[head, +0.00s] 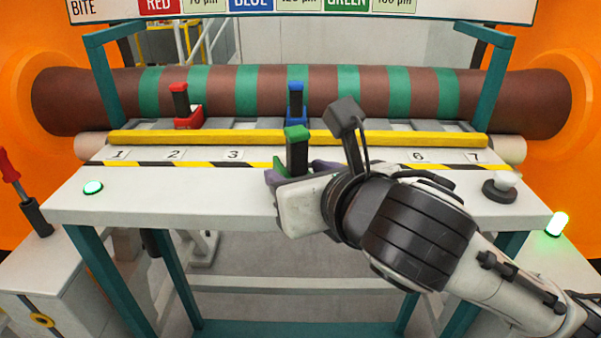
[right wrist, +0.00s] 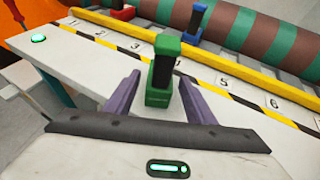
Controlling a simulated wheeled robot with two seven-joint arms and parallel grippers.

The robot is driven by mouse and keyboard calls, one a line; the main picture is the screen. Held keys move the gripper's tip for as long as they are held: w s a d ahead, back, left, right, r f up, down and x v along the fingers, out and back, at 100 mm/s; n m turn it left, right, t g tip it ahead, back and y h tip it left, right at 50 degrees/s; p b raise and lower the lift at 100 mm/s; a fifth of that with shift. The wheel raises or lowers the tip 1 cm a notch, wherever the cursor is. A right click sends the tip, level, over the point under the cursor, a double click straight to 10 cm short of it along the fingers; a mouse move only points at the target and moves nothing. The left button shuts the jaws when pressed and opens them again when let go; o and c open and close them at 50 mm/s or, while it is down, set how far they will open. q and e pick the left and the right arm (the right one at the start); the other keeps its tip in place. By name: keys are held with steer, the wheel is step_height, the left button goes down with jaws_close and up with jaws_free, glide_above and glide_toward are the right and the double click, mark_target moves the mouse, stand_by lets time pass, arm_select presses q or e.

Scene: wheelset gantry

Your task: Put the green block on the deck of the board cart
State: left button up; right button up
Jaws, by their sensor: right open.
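The green block (head: 297,134), green at top and base with a dark middle, stands upright near the front of the white bench (head: 150,197). My right gripper (head: 298,174) is at it, with its purple fingers on either side. In the right wrist view, the green block (right wrist: 161,75) stands between the open fingers (right wrist: 160,95), with a gap on each side. The gripper body hides part of the bench around it. I cannot pick out the board cart in either view. My left gripper is not in view.
A red block (head: 187,106) and a blue block (head: 297,103) stand behind the yellow rail (head: 230,137). A banded brown and green roller (head: 220,92) lies across the back. A knob (head: 500,187) sits at the bench's right end.

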steer(key=shift+s+d+r+p, duration=0.1)
steer(key=shift+s+r+p, duration=0.15)
steer(key=shift+r+p, duration=0.2)
steer(key=p+v, duration=0.2)
steer(key=v, duration=0.1)
steer(key=p+v, duration=0.1)
steer(key=v, duration=0.1)
steer(key=shift+s+r+p, duration=0.1)
steer(key=shift+r+p, duration=0.25)
steer(key=shift+p, duration=0.05)
steer(key=b, duration=1)
glide_toward(301, 168)
steer(key=shift+s, duration=0.65)
steer(key=shift+d+f, duration=0.1)
steer(key=shift+d, duration=0.1)
